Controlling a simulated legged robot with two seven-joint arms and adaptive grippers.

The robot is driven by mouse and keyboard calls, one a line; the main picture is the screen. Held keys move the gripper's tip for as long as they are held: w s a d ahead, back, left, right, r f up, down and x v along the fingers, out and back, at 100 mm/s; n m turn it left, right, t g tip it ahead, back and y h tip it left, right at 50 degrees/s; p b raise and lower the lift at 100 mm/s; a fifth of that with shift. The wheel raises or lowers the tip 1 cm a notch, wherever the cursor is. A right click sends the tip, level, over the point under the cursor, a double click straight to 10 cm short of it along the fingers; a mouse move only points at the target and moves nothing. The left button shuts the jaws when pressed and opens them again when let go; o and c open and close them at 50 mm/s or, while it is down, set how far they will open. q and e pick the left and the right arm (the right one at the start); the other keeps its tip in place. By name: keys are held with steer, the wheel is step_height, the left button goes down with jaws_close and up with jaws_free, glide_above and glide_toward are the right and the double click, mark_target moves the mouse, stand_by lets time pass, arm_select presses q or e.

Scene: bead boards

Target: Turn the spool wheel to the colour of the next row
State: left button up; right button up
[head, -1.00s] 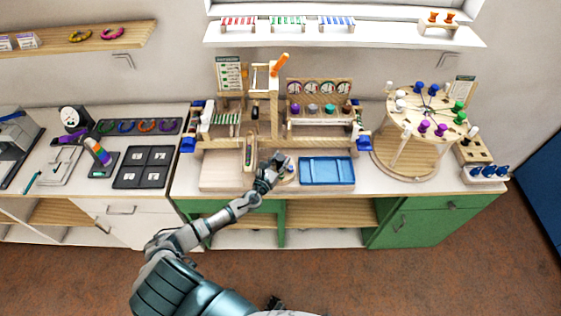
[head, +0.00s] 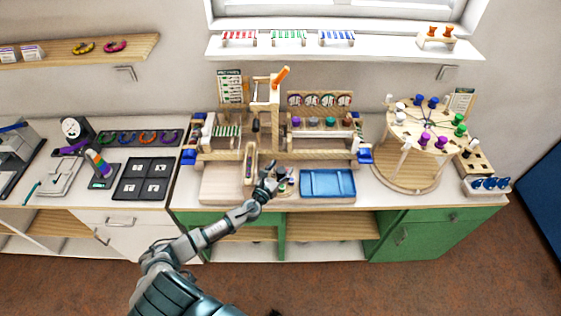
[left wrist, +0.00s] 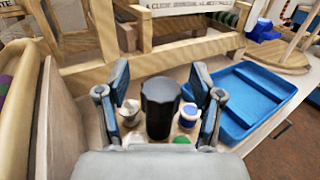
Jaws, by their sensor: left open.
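My left gripper (head: 279,175) is over the wooden bench, just left of the blue tray. In the left wrist view its two fingers (left wrist: 160,100) are open, one on each side of an upright black knob (left wrist: 160,108). I cannot tell whether they touch it. Small spools stand around the knob: a grey-white one (left wrist: 130,113), a blue and white one (left wrist: 188,115) and a green one (left wrist: 181,140). The wheel under them is mostly hidden. My right gripper is not seen.
The blue tray (left wrist: 232,121) lies close to the right of the fingers. A wooden loom (head: 262,153) stands behind. A round stand (head: 400,180) with several coloured spools is at the right. The wooden board (head: 222,190) at the left is bare.

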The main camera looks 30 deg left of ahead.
arm_select(q)
step_height(320, 180, up, 8)
steer(key=shift+f, duration=0.25)
